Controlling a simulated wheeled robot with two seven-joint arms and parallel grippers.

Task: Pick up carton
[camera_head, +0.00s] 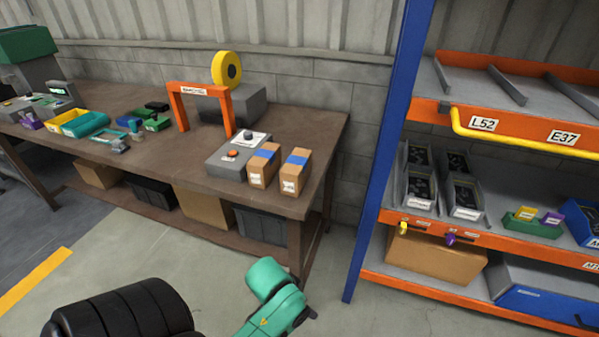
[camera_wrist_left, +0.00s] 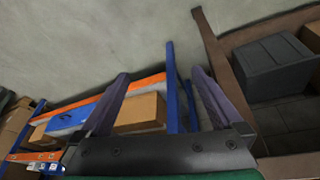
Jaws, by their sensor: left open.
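Two small brown cartons with blue tape stand upright side by side at the right end of the workbench: a left carton (camera_head: 264,166) and a right carton (camera_head: 294,172). A larger carton (camera_head: 435,255) lies on the lowest rack shelf. A carton on a low shelf also shows in the left wrist view (camera_wrist_left: 140,112), beyond the fingers and not held. My left gripper (camera_wrist_left: 160,76) is open and empty, its two dark fingers spread. The head view does not show its fingers, only a green arm link at the bottom. My right gripper is not in view.
The workbench (camera_head: 120,80) holds a grey device beside the cartons, an orange arch (camera_head: 206,88), a yellow roll and several coloured bins. Bins and cartons sit beneath it. A blue rack post (camera_head: 385,150) stands right of the bench. The floor in front is clear.

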